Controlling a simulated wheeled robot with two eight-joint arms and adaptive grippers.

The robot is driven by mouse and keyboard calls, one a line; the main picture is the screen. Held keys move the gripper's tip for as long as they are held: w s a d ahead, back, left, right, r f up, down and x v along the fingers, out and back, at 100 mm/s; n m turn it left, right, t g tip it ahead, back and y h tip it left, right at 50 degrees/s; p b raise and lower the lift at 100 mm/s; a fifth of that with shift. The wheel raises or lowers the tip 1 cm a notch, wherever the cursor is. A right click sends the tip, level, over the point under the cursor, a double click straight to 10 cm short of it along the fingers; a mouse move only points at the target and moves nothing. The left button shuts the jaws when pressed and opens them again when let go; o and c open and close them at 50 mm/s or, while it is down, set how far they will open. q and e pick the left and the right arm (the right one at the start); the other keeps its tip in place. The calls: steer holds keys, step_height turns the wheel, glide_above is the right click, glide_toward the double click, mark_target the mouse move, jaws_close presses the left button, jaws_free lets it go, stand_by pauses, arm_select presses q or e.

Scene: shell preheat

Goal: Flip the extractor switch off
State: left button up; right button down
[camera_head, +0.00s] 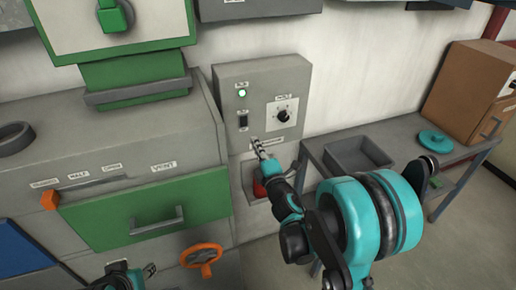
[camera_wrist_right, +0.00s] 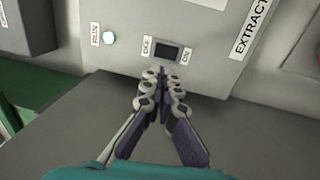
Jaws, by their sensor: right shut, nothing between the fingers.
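The extractor switch is a small dark rocker (camera_head: 243,120) on the front of a grey wall box (camera_head: 230,80). In the right wrist view the rocker (camera_wrist_right: 167,52) sits between an OFF label on its left and an ON label on its right. Which side is pressed is too small to tell. My right gripper (camera_head: 256,144) is shut and empty, just below the switch; in the wrist view its fingertips (camera_wrist_right: 163,74) are close to the rocker's lower edge, contact unclear. A lamp (camera_head: 242,93) above the switch glows green. My left gripper (camera_head: 150,269) is low at the bottom left, small and partly cut off.
A dial (camera_head: 283,115) is right of the switch on the same box. A red object (camera_head: 260,188) sits below the box. A green-fronted machine (camera_head: 150,212) stands left, with an orange handwheel (camera_head: 201,258). A grey bench (camera_head: 397,138) with a tray (camera_head: 358,160) is right.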

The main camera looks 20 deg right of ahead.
mark_target(244, 119)
steer(key=w, duration=0.6)
steer(key=w+r+b, duration=0.1)
steer(key=w, duration=0.1)
steer(key=shift+w+a, duration=0.15)
steer(key=shift+w, duration=0.55)
steer(key=shift+w+r, duration=0.25)
steer(key=shift+w, duration=0.05)
